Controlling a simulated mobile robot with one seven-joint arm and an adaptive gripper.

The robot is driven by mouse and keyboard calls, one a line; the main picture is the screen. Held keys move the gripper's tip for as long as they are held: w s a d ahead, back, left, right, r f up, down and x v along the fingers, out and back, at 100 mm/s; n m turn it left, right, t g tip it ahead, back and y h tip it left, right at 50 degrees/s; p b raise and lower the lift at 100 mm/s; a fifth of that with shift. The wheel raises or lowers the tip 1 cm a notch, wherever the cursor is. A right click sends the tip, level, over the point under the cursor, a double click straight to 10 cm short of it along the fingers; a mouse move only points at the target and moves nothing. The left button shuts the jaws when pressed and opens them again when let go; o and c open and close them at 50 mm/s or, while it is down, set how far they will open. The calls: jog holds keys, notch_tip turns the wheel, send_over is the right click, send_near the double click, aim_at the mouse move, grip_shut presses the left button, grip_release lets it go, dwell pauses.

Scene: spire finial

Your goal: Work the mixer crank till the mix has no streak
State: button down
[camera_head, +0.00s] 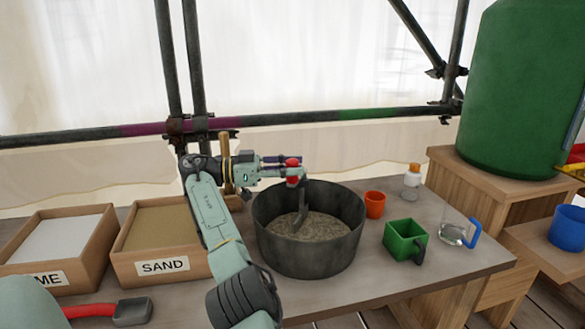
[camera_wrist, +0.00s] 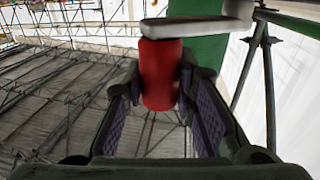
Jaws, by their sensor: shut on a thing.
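The mixer tub (camera_head: 308,255) is a round dark grey vessel on the table, holding a speckled grey-brown mix (camera_head: 318,238). A grey paddle (camera_head: 301,212) reaches down into the mix from the crank. I cannot tell at this size whether the mix has streaks. The crank has a red handle (camera_head: 293,163) above the tub's rim; it also shows in the wrist view (camera_wrist: 161,75), under a pale crank arm (camera_wrist: 197,27). My gripper (camera_head: 288,164) is shut on the red handle, with a finger on each side of it in the wrist view.
Left of the tub stand a SAND box (camera_head: 161,266) and a box of white powder (camera_head: 58,275) with a partly hidden label. Right are an orange cup (camera_head: 375,204), green box-shaped scoop (camera_head: 405,241), clear jug (camera_head: 452,233) and small bottle (camera_head: 412,181). Scaffold poles (camera_head: 280,118) run behind.

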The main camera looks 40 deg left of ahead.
jog(key=shift+f, duration=0.15)
jog(key=c, duration=1.3)
grip_release()
jog(key=shift+w, duration=0.1)
